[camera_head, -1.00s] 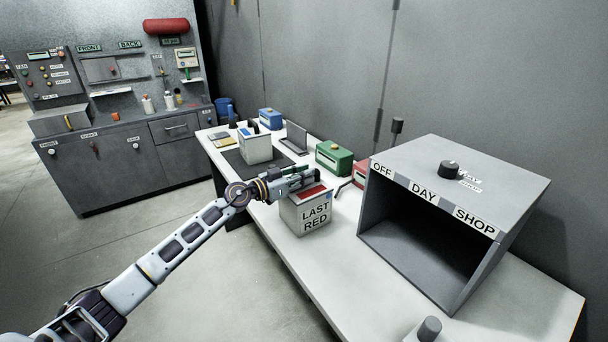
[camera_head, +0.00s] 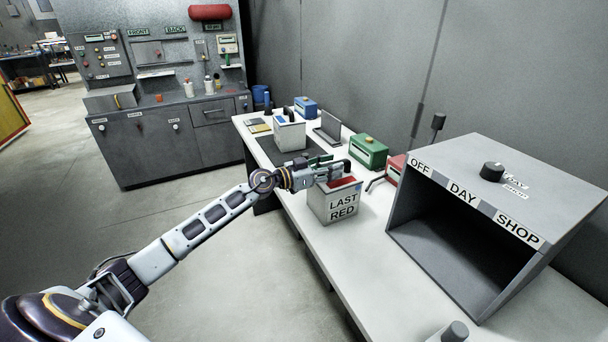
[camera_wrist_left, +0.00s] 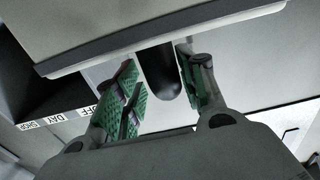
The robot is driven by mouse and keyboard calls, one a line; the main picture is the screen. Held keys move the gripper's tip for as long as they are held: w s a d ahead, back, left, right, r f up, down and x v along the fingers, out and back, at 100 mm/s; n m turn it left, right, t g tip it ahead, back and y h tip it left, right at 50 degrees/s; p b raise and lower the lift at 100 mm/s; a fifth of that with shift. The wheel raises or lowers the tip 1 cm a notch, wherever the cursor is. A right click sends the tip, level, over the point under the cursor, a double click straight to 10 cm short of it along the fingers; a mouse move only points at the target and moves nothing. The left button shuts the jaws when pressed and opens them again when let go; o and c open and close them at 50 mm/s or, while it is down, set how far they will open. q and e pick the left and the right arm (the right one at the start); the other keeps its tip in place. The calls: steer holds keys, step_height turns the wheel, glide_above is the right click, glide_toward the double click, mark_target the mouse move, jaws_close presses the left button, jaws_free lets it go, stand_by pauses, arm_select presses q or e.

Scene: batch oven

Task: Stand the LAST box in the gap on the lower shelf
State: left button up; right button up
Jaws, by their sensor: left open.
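The box lettered LAST RED (camera_head: 341,207) stands upright on the white table in the head view. It is pale grey with a red patch on top. My left gripper (camera_head: 332,173) is over its top, fingers level. In the left wrist view the green-padded fingers of my left gripper (camera_wrist_left: 164,88) are apart, with a dark rounded knob (camera_wrist_left: 160,72) between them; I cannot tell whether they touch it. A pale surface with a dark edge, seemingly the box, fills the top of that view. No lower shelf with a gap can be made out. My right gripper is not in view.
A grey open-fronted housing labelled OFF, DAY, SHOP (camera_head: 490,165) stands to the right on the table (camera_head: 350,275). Green (camera_head: 368,152), red (camera_head: 396,168) and blue (camera_head: 306,106) boxes and a white box (camera_head: 290,134) stand further back. A grey bench (camera_head: 160,147) is at the back left.

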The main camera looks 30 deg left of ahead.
arm_select(q)
steer(key=b+v, duration=0.1)
steer(key=v, duration=0.8)
steer(key=shift+s, duration=0.2)
stand_by(0.5)
